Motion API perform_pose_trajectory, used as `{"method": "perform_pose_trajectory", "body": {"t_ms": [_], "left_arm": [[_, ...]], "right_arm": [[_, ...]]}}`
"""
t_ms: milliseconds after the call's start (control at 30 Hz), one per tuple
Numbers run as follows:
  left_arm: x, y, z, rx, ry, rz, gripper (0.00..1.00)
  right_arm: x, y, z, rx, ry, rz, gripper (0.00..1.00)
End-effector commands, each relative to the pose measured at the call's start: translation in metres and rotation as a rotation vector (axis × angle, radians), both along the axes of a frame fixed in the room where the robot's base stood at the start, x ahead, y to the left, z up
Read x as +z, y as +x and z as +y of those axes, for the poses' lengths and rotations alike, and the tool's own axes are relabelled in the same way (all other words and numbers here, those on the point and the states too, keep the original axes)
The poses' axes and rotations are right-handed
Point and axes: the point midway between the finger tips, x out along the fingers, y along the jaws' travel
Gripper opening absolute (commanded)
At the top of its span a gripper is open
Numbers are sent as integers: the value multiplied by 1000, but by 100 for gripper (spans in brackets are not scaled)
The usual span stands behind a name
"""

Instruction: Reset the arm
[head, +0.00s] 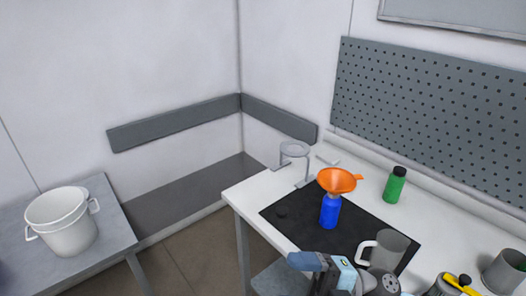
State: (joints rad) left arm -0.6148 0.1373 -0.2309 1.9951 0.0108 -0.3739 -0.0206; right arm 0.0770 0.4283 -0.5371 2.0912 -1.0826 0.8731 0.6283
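My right arm comes in at the bottom centre of the head view. Its gripper (306,261) points left, at the front edge of the white workbench (252,205). Its fingers are seen from the side, so I cannot tell whether they are open or shut, and no held thing shows. A grey mug (391,249) with a pale handle stands just behind this arm, partly hidden by it. A blue bottle (330,212) stands upright on the black mat (350,236), with an orange funnel (337,180) on its top. My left gripper is not in view.
A green bottle (395,187) and a grey ring stand (295,152) are on the bench. A grey cup (507,272) and a yellow-handled item (460,285) are at lower right. A white bucket (62,222) stands on the left table (112,215).

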Motion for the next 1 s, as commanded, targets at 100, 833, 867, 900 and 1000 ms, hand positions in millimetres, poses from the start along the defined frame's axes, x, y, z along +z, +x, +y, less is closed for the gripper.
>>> {"method": "perform_pose_trajectory", "body": {"t_ms": [100,833,867,900,1000], "left_arm": [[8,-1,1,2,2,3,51],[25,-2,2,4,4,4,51],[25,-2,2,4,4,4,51],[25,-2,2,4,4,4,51],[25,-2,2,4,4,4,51]], "right_arm": [[-11,29,-25,-319,243,269,79],[-285,-63,-146,-1288,115,1531,79],[-285,-63,-146,-1288,115,1531,79],[-285,-62,-146,-1288,115,1531,79],[-285,-62,-146,-1287,116,1529,79]]}}
